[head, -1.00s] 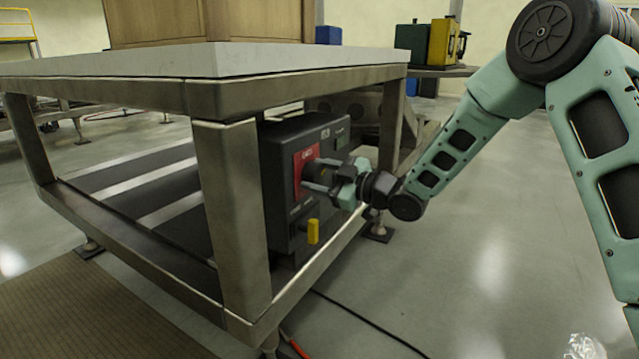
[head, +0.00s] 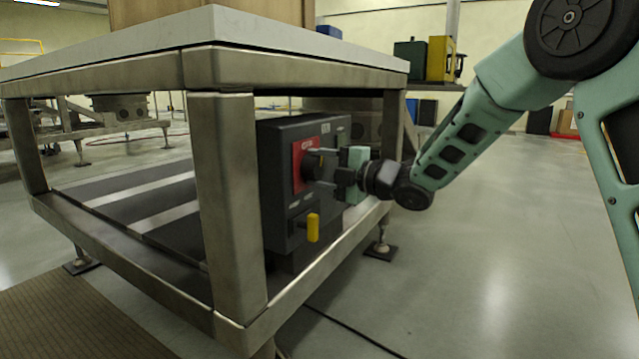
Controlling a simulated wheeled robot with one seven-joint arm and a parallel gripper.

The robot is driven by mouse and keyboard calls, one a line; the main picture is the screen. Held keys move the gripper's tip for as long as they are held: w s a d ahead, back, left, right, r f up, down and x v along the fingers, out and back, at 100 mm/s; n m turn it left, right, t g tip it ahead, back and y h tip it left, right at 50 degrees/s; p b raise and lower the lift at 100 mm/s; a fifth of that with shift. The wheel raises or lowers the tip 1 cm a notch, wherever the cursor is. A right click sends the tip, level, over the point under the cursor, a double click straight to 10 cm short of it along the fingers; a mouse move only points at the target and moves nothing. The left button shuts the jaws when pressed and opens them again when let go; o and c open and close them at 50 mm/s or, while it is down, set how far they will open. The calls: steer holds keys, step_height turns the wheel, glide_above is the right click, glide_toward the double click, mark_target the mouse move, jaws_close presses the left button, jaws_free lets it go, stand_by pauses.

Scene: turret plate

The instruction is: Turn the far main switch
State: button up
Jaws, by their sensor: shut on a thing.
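A dark switch box (head: 278,200) stands under the grey-topped metal table. Its front has a red plate (head: 298,174) with a dark rotary knob (head: 311,168) on it, the main switch. My gripper (head: 316,167) reaches in from the right. Its two fingers lie one above the other around the knob, shut on it. The fingers and the gripper body partly hide the knob, so its exact angle is hard to tell. A yellow handle (head: 313,227) sits lower on the same box, clear of my gripper.
The table's thick front leg (head: 228,200) stands just left of the box. A lower frame rail (head: 300,285) runs below it, and the tabletop (head: 150,50) overhangs it. A cable lies on the floor. The floor to the right is open.

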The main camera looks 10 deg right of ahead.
steer(key=shift+f+n+b, duration=0.2)
steer(key=shift+n+b, duration=1)
steer(key=shift+n, duration=0.1)
steer(key=shift+r, duration=0.1)
steer(key=o, duration=1)
steer(key=p+v, duration=0.5)
steer(key=v, duration=1.2)
steer(key=shift+s+d, duration=0.15)
steer(key=shift+d, duration=0.05)
